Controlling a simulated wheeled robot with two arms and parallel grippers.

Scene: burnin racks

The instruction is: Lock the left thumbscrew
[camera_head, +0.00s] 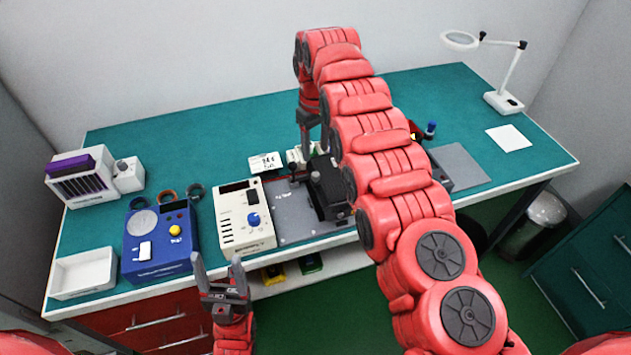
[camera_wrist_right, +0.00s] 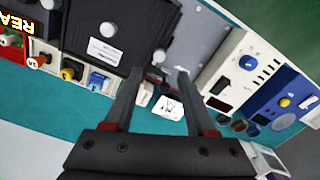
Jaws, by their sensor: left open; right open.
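A black module (camera_head: 327,190) sits on a grey metal plate (camera_head: 292,222) at the bench's front. The right wrist view also shows the module (camera_wrist_right: 100,42) and plate (camera_wrist_right: 198,38). A small silvery knob (camera_wrist_right: 159,56), seemingly a thumbscrew, is at the module's edge. My right gripper (camera_wrist_right: 160,72) is open, pointing down at the module's back edge; the knob shows just beyond and between its fingertips. I cannot tell whether they touch it. In the head view, my right arm hides part of the module and the knob. My left gripper (camera_head: 222,280) is open and empty before the bench.
A white control unit (camera_head: 243,218) with a blue knob stands left of the plate. A blue unit (camera_head: 160,243), a white tray (camera_head: 84,274) and several cable rings are further left. A white label card (camera_wrist_right: 168,107) lies behind the plate. A magnifier lamp (camera_head: 503,100) stands back right.

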